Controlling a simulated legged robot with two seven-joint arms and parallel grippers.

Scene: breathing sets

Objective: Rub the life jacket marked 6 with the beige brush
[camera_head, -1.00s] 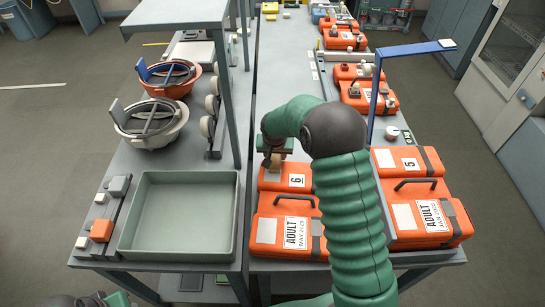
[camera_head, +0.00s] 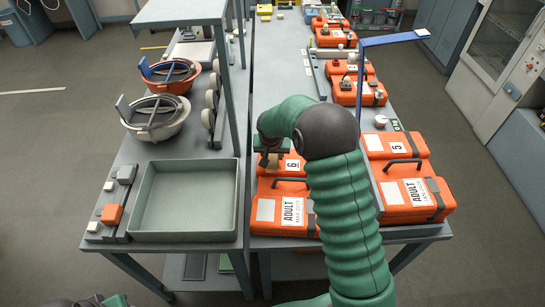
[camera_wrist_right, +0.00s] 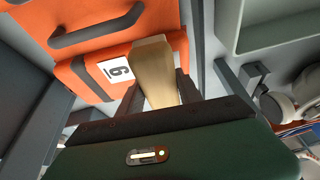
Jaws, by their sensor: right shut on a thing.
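The life jacket marked 6 (camera_head: 292,164) is orange with a white number label. It lies on the right-hand table behind a jacket marked ADULT; my right arm hides part of it. My right gripper (camera_head: 269,151) is over its left part, shut on the beige brush (camera_head: 268,161). In the right wrist view the brush (camera_wrist_right: 154,72) is a tapered beige block between the dark fingers (camera_wrist_right: 160,92). It overlaps the orange jacket (camera_wrist_right: 80,72) just beside the 6 label; I cannot tell whether it touches. My left gripper is not in view.
The ADULT jacket (camera_head: 266,212) with a dark handle is at the near edge. The jacket marked 5 (camera_head: 388,146) lies to the right, near a blue post (camera_head: 361,90). An empty grey-green tray (camera_head: 185,237) is on the left table. More orange packs (camera_head: 359,92) lie farther back.

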